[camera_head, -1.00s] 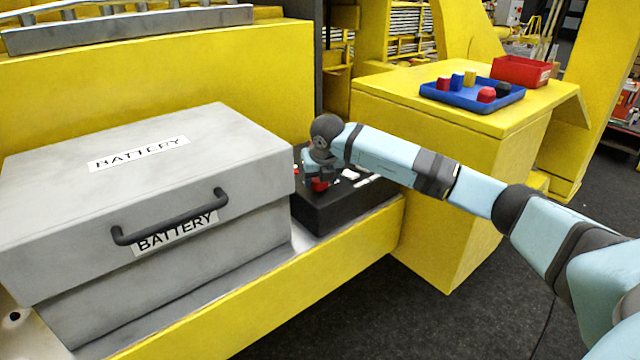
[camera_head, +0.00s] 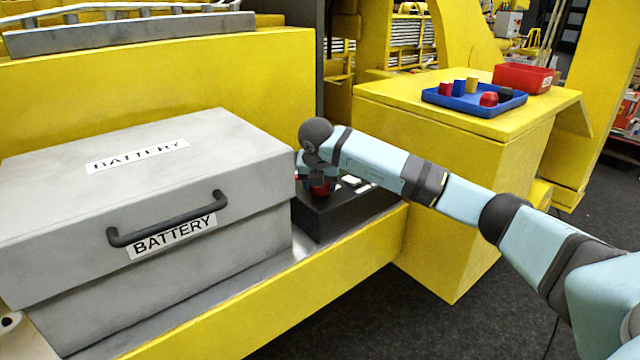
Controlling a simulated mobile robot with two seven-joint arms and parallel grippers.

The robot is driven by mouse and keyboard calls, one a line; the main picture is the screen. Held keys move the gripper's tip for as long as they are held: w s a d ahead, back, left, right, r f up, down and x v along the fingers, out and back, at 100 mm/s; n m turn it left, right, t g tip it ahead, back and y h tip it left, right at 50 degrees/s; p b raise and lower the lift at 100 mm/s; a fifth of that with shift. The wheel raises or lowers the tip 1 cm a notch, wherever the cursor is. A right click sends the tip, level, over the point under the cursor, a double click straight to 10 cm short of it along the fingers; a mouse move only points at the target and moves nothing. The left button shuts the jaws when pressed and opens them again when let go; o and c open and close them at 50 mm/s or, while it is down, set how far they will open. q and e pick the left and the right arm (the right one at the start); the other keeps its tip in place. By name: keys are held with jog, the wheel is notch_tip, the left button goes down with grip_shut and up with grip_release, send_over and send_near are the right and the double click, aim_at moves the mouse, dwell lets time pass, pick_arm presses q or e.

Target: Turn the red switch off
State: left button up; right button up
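A red switch (camera_head: 320,190) sits on top of a black box (camera_head: 322,222), just right of the grey battery box. My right arm reaches in from the right, and its gripper (camera_head: 318,180) points down at the red switch. The gripper is small and mostly hidden by my wrist, so I cannot tell whether its fingers are open or closed on the switch. My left gripper is not in view.
The grey battery box (camera_head: 120,200) with a dark handle (camera_head: 168,220) stands close on the left. A yellow beam (camera_head: 330,275) runs in front. A blue tray (camera_head: 445,101) with several small parts and a red bin (camera_head: 522,78) stand on the yellow table (camera_head: 400,92).

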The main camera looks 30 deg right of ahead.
jog(key=o, duration=0.9)
jog(key=b+v, duration=0.1)
jog(key=v, duration=1.3)
jog(key=shift+a+f+b, duration=0.1)
jog(key=shift+b, duration=0.3)
jog(key=shift+f, duration=0.1)
